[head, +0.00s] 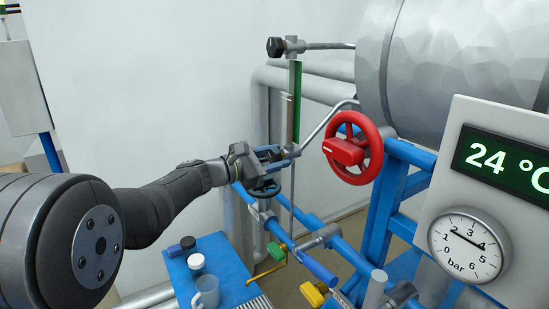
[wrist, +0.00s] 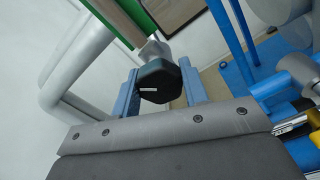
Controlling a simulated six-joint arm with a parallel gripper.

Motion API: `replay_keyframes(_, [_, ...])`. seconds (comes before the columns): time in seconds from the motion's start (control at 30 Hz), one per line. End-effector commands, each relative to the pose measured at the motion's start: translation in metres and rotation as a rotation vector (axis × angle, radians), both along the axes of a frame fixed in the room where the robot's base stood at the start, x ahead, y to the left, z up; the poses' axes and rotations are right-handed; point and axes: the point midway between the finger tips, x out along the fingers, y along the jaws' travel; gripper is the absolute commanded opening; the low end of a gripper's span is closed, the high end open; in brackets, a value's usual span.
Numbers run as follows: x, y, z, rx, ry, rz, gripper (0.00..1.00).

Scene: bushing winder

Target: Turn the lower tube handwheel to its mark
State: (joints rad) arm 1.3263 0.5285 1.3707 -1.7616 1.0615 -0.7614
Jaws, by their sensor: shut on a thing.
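The lower tube handwheel (wrist: 158,84) is a small black knob with a short white line on its face. It sits at the bottom of the sight tube (wrist: 118,20), which has a green strip. My gripper (wrist: 160,92) has its two blue fingers on either side of the knob and is shut on it. In the head view my gripper (head: 274,163) is at the lower end of the upright tube (head: 291,105) and mostly hides the knob. The target mark cannot be made out.
A black upper knob (head: 276,47) is at the tube's top. A red handwheel (head: 352,148) stands close right of my gripper. Blue pipes (head: 335,242) run below. A blue table (head: 235,270) holds a cup and jars. A gauge (head: 467,246) and a 24 °C display (head: 505,163) are at right.

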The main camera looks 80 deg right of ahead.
Motion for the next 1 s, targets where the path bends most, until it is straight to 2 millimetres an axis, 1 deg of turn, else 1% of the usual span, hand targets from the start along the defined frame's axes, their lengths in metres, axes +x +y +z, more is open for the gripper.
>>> replay_keyframes(0.3, [0.0001,0.0003,0.001,-0.066,-0.063,0.0,0.18])
replay_keyframes(0.73, [0.0001,0.0003,0.0011,-0.073,-0.07,0.0,0.18])
replay_keyframes(0.77, [0.0001,0.0003,0.0011,-0.073,-0.07,0.0,0.42])
replay_keyframes(0.8, [0.0001,0.0003,0.0011,-0.073,-0.07,0.0,0.5])
replay_keyframes(0.87, [0.0001,0.0003,0.001,-0.073,-0.07,0.0,0.62])
replay_keyframes(1.0, [0.0001,0.0002,0.0006,-0.071,-0.07,0.0,0.62])
